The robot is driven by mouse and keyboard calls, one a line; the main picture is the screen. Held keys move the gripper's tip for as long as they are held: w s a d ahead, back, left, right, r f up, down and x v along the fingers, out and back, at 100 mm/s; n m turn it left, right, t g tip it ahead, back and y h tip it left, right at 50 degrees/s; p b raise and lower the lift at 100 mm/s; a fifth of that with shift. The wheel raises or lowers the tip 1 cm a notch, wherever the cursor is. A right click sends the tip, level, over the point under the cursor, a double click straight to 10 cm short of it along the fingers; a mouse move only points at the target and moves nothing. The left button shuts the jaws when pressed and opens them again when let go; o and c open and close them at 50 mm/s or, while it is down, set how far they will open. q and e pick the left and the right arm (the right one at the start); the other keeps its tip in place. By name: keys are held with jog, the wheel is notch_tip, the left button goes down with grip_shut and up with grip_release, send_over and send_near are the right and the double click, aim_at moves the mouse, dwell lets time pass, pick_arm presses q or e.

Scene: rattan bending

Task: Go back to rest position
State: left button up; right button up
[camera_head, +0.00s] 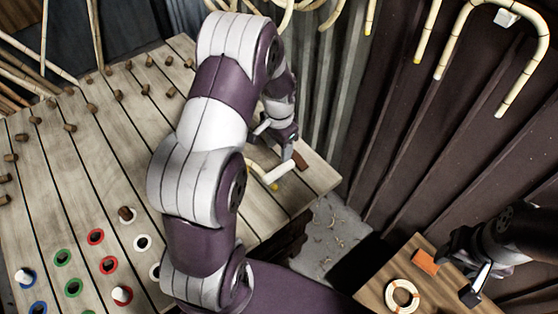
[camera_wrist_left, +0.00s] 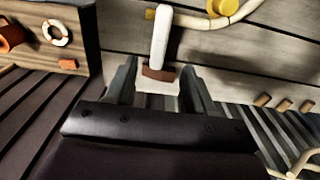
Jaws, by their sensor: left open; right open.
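My left gripper (camera_head: 280,135) is open at the far right part of the slatted wooden table (camera_head: 130,160). In the left wrist view its fingers (camera_wrist_left: 158,88) stand apart, with a white cylinder with a brown end (camera_wrist_left: 161,45) in sight between and beyond them; contact cannot be told. A pale rattan piece with a yellow end (camera_head: 273,186) lies by this cylinder, and its yellow part (camera_wrist_left: 222,8) shows at the top of the wrist view. My right gripper (camera_head: 477,285) is open and appears empty over the small wooden table at lower right, near its right edge.
The small table (camera_head: 372,292) holds a white ring with orange marks (camera_head: 402,295) and an orange block (camera_head: 425,262). Brown pegs (camera_head: 70,127) and coloured rings (camera_head: 96,236) cover the left of the slatted table. Bent rattan canes (camera_head: 500,8) hang on the dark wall.

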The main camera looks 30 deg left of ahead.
pick_arm(q)
notch_tip(320, 180, up, 3)
jog(key=shift+f, duration=0.1)
dwell(0.5)
jog(key=s+d+r+n, duration=0.2)
jog(key=s+d+r, duration=0.1)
jog(key=s, duration=0.4)
jog(key=s+d+r+n+t, duration=0.1)
jog(key=s+d+r+n, duration=0.1)
jog(key=s+d, duration=0.3)
jog(key=shift+s+d+r, duration=0.35)
jog(key=shift+s+r, duration=0.4)
jog(key=shift+s, duration=0.15)
